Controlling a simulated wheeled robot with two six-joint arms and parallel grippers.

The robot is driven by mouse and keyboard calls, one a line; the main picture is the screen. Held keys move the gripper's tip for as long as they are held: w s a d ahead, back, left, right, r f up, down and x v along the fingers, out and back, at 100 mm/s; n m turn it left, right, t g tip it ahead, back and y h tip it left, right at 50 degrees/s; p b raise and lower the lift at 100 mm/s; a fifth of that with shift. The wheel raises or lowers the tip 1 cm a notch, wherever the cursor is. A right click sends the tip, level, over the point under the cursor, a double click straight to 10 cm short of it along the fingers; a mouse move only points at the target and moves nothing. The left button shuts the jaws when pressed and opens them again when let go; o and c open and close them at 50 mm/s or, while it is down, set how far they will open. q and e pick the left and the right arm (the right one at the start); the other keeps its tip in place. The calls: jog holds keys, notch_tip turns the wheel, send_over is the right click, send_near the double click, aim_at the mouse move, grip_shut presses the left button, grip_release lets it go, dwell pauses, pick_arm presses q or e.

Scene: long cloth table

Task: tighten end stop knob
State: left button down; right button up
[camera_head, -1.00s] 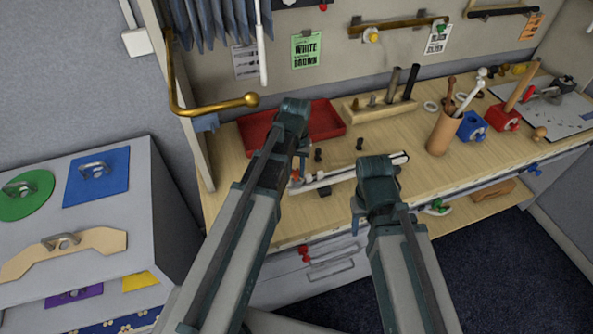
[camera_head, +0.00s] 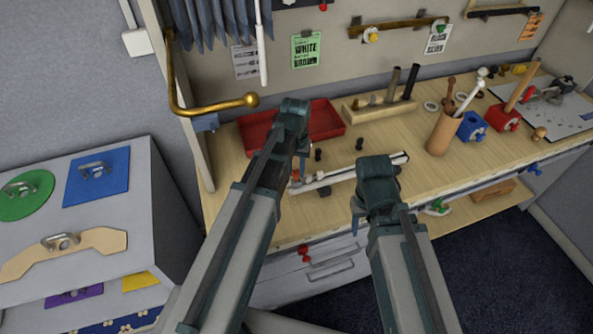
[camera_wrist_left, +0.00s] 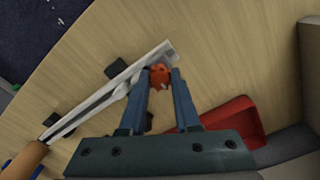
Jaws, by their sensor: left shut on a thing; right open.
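The end stop knob (camera_wrist_left: 160,76) is small and orange-red, at one end of a pale metal bar (camera_wrist_left: 105,95) on the wooden bench. My left gripper (camera_wrist_left: 159,82) is shut on the knob, one finger on each side. In the head view the bar (camera_head: 345,174) lies between my two arms, and a bit of the knob (camera_head: 295,177) shows beside my left gripper (camera_head: 296,155). The knob's turn and how tight it sits cannot be told. My right gripper (camera_head: 376,185) is open near the bench's front edge, its fingertips mostly hidden from the head camera.
A red tray (camera_head: 330,117) lies just behind my left gripper. A wooden block with pegs (camera_head: 375,107) and a tool cup (camera_head: 441,133) stand farther right. Small dark knobs (camera_head: 359,144) lie behind the bar. A brass rod (camera_head: 215,106) juts out at left.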

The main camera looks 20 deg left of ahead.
aim_at(296, 171)
dwell(0.4)
pick_arm(q)
jog(key=m, duration=1.6)
jog(key=shift+m, duration=0.4)
jog(key=m, duration=0.5)
grip_release()
jog(key=shift+r, duration=0.15)
notch_tip(296, 171, up, 8)
jog(key=p, duration=0.8)
